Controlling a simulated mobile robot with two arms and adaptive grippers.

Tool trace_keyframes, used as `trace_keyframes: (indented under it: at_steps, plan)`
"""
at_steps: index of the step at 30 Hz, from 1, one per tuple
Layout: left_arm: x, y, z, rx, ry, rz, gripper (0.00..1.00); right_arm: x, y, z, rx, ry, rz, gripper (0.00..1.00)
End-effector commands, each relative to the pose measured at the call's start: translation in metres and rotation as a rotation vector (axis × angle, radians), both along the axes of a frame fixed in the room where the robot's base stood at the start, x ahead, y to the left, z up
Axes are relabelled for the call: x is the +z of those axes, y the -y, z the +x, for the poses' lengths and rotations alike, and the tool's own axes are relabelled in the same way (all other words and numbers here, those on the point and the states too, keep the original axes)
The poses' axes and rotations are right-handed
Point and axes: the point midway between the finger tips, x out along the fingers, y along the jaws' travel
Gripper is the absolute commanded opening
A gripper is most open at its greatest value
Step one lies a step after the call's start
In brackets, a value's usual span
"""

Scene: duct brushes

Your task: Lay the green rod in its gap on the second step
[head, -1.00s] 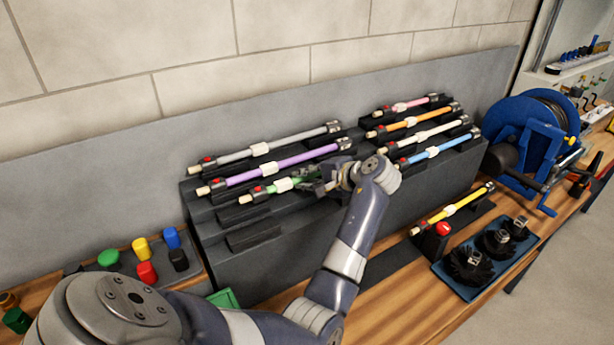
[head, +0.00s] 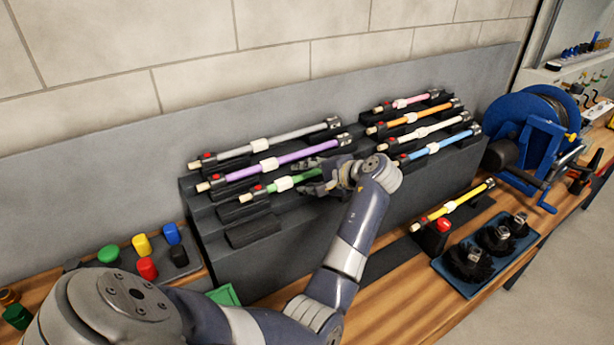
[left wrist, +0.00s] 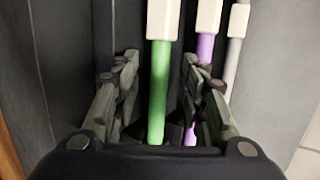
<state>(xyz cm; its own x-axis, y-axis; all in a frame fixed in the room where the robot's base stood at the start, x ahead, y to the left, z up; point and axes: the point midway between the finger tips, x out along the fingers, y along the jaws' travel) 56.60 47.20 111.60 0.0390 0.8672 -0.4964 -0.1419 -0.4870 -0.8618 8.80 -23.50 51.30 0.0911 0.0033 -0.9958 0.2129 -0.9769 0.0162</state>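The green rod (head: 302,179) lies along the second step up of the dark stepped rack (head: 290,236), below the purple rod (head: 277,164). Its left end with a red mark and white collar rests on a black holder; its right end is hidden behind my gripper. My left gripper (head: 309,177) is at the rod's right part, its fingers spread. In the left wrist view the green rod (left wrist: 158,95) runs between the two fingers (left wrist: 160,65), with a gap on both sides. My right gripper is not in view.
A grey rod (head: 292,136) lies on the top step. Pink, orange, cream and blue rods (head: 440,148) lie on the right. An empty black holder (head: 253,232) is on the lowest step. A yellow rod (head: 456,204), brush tray (head: 455,284) and blue reel (head: 528,130) stand right.

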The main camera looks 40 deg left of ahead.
Motion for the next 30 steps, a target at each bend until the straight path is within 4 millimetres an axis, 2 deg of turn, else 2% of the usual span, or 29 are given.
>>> trace_keyframes:
  at_steps: [16, 22, 30]
  plan:
    - [0.050, 0.087, -0.003, -0.002, 0.004, -0.001, 0.39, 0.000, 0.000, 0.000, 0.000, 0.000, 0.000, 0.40]
    - [0.058, 0.101, -0.004, -0.001, 0.002, 0.000, 0.39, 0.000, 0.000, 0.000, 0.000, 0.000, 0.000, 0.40]
    - [0.059, 0.102, -0.004, 0.000, 0.001, 0.001, 0.39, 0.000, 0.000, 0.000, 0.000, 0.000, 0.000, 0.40]
